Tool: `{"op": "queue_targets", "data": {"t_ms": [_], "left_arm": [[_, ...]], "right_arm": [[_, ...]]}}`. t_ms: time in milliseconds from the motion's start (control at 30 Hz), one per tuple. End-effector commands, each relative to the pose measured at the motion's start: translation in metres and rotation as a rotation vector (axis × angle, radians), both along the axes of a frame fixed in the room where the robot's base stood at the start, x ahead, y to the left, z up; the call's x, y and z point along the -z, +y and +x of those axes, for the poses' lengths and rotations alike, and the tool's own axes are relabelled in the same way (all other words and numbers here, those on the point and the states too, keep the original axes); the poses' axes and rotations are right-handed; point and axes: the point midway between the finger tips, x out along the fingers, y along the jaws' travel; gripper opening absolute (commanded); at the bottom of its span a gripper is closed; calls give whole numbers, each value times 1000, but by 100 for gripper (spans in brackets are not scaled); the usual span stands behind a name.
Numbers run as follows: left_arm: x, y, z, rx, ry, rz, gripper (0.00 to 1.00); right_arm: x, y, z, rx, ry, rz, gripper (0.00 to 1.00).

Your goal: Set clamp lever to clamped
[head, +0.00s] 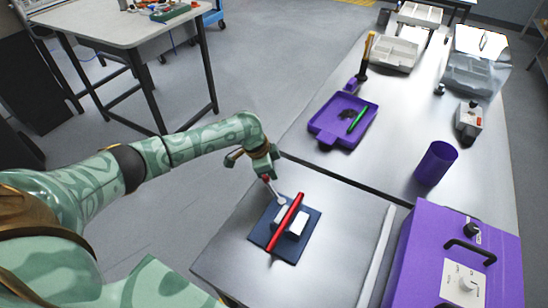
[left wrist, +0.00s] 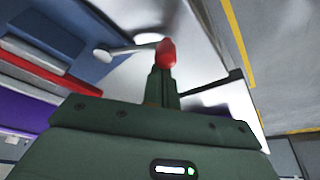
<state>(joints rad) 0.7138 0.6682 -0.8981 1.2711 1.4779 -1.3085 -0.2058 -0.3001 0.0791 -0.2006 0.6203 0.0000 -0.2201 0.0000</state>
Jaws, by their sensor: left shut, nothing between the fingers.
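The clamp fixture has a dark blue base plate (head: 303,243) with pale blocks and a long red bar (head: 285,224) lying across it. The clamp lever (head: 273,190) is a thin pale rod at the plate's far left corner. In the left wrist view the lever (left wrist: 134,49) runs from a grey round pivot to a red knob (left wrist: 167,53). My left gripper (head: 264,172) is at the lever's outer end. Its closed fingers (left wrist: 161,84) appear right at the red knob and partly overlap it; I cannot tell if they touch. My right gripper is not in view.
The fixture sits on a grey table (head: 235,250). A purple box (head: 410,265) with a dial and black handle stands at the right. A purple tray (head: 325,133) and purple cup (head: 436,164) are on the table behind. The front left tabletop is clear.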

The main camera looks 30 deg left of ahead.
Motion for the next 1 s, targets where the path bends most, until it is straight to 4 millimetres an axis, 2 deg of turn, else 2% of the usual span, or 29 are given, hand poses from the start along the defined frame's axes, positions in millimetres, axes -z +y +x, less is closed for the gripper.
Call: {"op": "queue_targets", "data": {"t_ms": [33, 300, 500, 800, 1000], "left_arm": [[-11, 2, -4, -44, 1, 0, 0], [-10, 12, -22, -301, 2, -1, 0], [-8, 16, -35, -482, 2, -2, 0], [-3, 19, -51, -687, 2, -1, 0], [-1, 19, -56, -680, 1, 0, 0]], "right_arm": [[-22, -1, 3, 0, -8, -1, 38], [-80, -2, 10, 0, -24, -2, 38], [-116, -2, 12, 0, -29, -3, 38], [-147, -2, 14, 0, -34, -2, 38], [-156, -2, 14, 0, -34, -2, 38]]}}
